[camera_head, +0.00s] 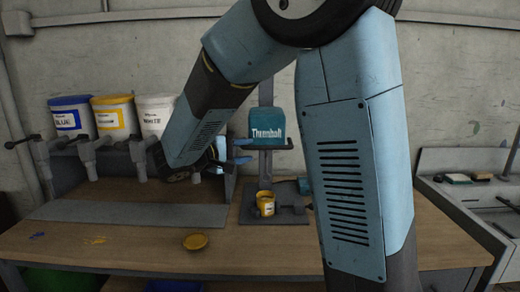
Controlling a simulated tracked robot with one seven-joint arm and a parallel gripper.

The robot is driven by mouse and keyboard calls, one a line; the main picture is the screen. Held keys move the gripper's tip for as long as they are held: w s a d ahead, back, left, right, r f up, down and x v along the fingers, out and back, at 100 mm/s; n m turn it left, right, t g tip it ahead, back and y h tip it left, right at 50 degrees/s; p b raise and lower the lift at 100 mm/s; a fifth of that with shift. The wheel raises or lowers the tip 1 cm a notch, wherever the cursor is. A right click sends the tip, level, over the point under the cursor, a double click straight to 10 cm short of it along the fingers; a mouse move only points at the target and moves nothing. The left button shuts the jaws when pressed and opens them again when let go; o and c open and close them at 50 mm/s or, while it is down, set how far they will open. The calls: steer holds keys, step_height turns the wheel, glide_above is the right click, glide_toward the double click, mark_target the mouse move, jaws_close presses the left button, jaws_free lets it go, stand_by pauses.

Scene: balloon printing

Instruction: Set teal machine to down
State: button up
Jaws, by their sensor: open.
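The teal machine (266,122), with white lettering on its head, stands upright at the back of the workbench, right of the picture's middle-left. Its grey base plate (285,217) carries an open yellow can (266,203), below the head. My gripper (241,151) is just left of the machine's head, at about the height of its lower edge. Its light blue fingers are apart and nothing shows between them. I cannot tell whether a finger touches the machine.
Blue, yellow and white paint buckets (113,115) stand on dispensers at the back left. A grey plate (130,213) lies before them. A yellow lid (195,241) lies on the wooden workbench (130,245). A sink unit (480,200) stands at the right. The bench's front is mostly clear.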

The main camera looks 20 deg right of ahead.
mark_target(260, 149)
steer(key=x, duration=0.8)
jaws_close()
stand_by(0.5)
